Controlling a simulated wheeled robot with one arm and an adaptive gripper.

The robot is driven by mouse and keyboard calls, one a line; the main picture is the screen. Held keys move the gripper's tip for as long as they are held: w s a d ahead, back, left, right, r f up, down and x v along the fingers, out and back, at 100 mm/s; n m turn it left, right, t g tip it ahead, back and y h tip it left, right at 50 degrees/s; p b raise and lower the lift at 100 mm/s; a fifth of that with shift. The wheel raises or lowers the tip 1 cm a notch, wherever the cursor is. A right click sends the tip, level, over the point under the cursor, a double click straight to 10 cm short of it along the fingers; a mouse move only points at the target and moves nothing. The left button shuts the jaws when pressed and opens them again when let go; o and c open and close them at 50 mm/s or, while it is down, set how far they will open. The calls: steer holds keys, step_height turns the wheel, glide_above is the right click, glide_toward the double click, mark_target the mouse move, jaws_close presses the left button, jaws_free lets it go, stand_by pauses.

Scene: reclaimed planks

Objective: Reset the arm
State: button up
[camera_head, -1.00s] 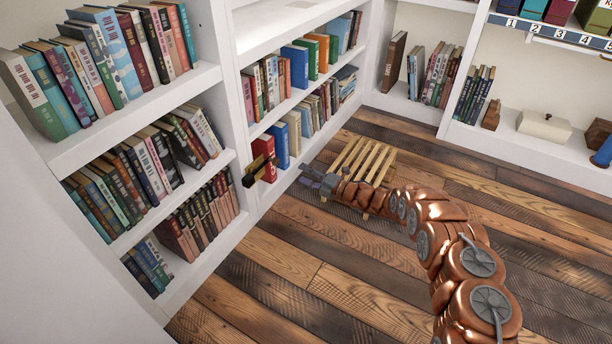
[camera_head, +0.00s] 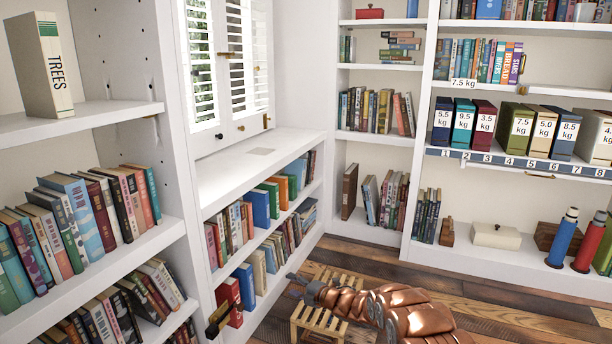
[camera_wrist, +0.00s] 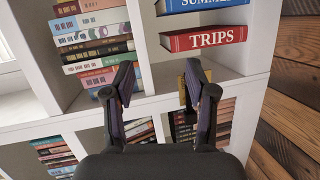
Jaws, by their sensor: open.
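My gripper (camera_head: 292,284) is at the end of my copper arm, low in the head view, above or beside the slatted wooden stool (camera_head: 322,322) and close to the low bookshelf. I cannot tell its exact height. In the wrist view my gripper (camera_wrist: 158,82) has its two dark fingers spread apart with nothing between them. They face the white bookshelf (camera_wrist: 150,108), and a brass fitting (camera_wrist: 190,82) shows beside the right finger.
The red TRIPS book (camera_wrist: 204,40) stands on the shelf before my gripper; a red book (camera_head: 229,300) shows in the head view. White shelves line the left and back. Numbered weight boxes (camera_head: 520,130) stand at right. Plank floor (camera_head: 480,310) lies open at lower right.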

steer(key=w+d+r+m+t+h+p, duration=0.1)
steer(key=d+r+m+h+p, duration=0.35)
steer(key=d+r, duration=0.55)
steer(key=d+r+m+t+h+p, duration=0.1)
steer(key=d+r+m+h+p, duration=0.5)
steer(key=r, duration=0.7)
steer(key=s+d+r+m+g+h+p, duration=0.35)
steer(key=s+d+r+m+p, duration=0.35)
steer(key=s+d+r, duration=0.75)
steer(key=s+r+m+g+h+p, duration=0.1)
steer(key=s+r+m+g+p, duration=0.15)
steer(key=s+r+p, duration=0.55)
steer(key=s+r+m+g+p, duration=0.25)
steer(key=s+r, duration=0.25)
steer(key=s, duration=0.7)
steer(key=s+a+r+m+g+y+p, duration=0.1)
steer(key=s+a+r+p, duration=0.1)
steer(key=s, duration=0.8)
steer(key=s+a+r+m+g+y+p, duration=0.1)
steer(key=s+a+r+m+g+p, duration=0.1)
steer(key=s, duration=0.9)
steer(key=s+a+r+m+g+p, duration=0.2)
steer(key=s+a+r+p, duration=0.2)
steer(key=s, duration=0.6)
steer(key=shift+s+r+y+p, duration=0.4)
steer(key=shift+r+p, duration=0.4)
